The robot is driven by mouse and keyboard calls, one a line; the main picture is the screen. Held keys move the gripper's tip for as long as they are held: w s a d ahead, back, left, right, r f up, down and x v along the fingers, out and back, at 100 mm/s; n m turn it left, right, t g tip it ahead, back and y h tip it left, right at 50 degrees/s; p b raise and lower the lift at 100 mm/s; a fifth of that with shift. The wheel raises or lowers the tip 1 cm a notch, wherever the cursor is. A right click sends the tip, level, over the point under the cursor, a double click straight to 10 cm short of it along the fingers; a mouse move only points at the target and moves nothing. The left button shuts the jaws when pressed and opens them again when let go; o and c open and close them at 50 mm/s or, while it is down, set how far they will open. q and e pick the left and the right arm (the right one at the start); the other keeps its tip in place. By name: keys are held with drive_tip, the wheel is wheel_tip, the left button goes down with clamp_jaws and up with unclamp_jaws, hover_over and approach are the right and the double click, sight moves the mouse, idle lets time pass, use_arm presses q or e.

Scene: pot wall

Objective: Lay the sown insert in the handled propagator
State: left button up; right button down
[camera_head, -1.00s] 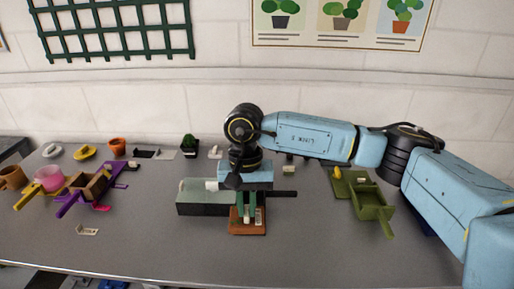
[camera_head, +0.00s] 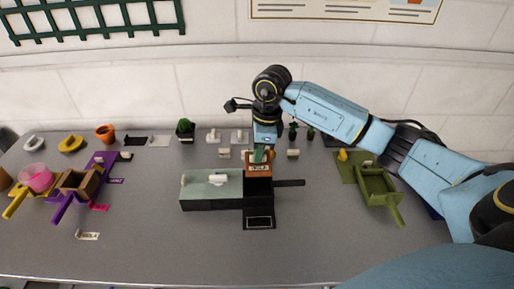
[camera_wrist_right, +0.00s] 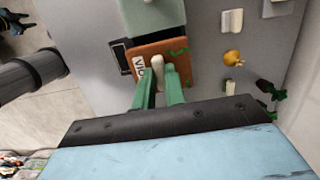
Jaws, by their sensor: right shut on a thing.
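The sown insert is a terracotta-brown block (camera_head: 258,171) with a white label; the wrist view shows the insert (camera_wrist_right: 184,46) with letters like "VIO" and a green mark. My right gripper (camera_head: 258,157) has its green fingers (camera_wrist_right: 158,88) shut on the insert's pale upright grip. The insert appears over the back of the dark propagator; I cannot tell whether they touch. My left gripper is not in view.
A black framed plate (camera_head: 258,222) lies in front of the propagator. An olive tray (camera_head: 377,184) with a handle stands right. Purple (camera_head: 64,203) and yellow (camera_head: 17,203) handled holders stand left. Small plants and pale blocks line the back.

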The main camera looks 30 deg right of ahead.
sight(258, 168)
drive_tip(key=shift+a+f, duration=0.1)
drive_tip(key=shift+f+b, duration=2.15)
drive_tip(key=shift+f, duration=0.25)
drive_tip(key=shift+f+b, duration=0.65)
drive_tip(key=shift+f, duration=0.1)
drive_tip(key=shift+f+b, duration=2.2)
drive_tip(key=shift+f, duration=0.5)
drive_tip(key=c, duration=1.7)
unclamp_jaws()
drive_tip(key=shift+r, duration=0.2)
